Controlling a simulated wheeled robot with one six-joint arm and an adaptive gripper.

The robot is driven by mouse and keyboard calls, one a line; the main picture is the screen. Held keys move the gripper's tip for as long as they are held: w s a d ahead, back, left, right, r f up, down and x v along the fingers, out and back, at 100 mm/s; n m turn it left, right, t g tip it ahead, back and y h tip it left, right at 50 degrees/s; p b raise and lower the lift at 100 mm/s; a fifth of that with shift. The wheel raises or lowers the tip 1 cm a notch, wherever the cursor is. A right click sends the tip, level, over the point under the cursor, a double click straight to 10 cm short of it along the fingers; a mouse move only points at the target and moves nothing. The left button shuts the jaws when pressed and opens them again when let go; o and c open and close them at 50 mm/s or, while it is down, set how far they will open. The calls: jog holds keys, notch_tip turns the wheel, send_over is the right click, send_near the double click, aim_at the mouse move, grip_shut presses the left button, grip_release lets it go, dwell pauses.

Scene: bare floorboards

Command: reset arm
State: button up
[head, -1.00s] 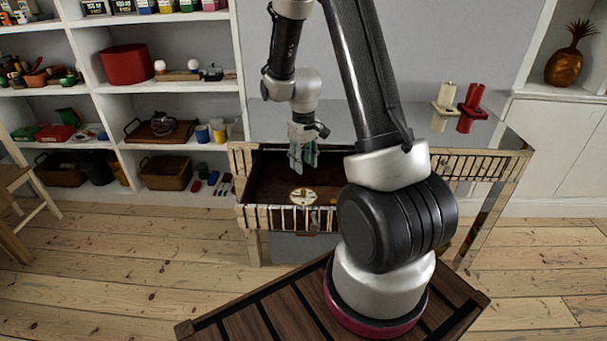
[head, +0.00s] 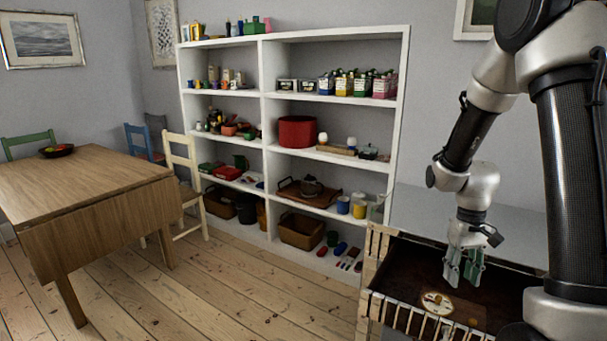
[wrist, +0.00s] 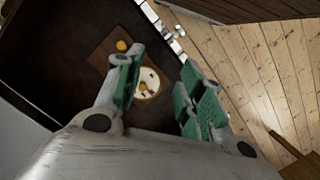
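My gripper (head: 463,268) hangs fingers-down over the open drawer (head: 398,316) of the side table, at the right of the head view. In the wrist view my gripper (wrist: 160,92) has its two green-padded fingers apart, with nothing between them. Below it on the dark drawer floor lies a round cream disc with dark and yellow marks (wrist: 148,84), partly behind the left finger. The disc also shows in the head view (head: 436,301). A small orange round thing (wrist: 122,46) lies near it on a brown patch.
A white shelf unit (head: 264,130) with pots, boxes and baskets stands behind, left of the drawer. A wooden table (head: 85,180) with several chairs is at the far left. The floorboards (head: 210,270) between them are clear.

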jog(key=s+a+r+t, duration=0.2)
jog(key=s+r+t, duration=0.1)
jog(key=s+r, duration=0.5)
jog(key=s+a+r+t, duration=0.2)
jog(key=s+r, duration=0.6)
jog(key=r, duration=0.7)
jog(key=shift+r+t, duration=0.15)
jog(key=shift+t, duration=0.55)
jog(key=shift+s, duration=0.1)
dwell(0.6)
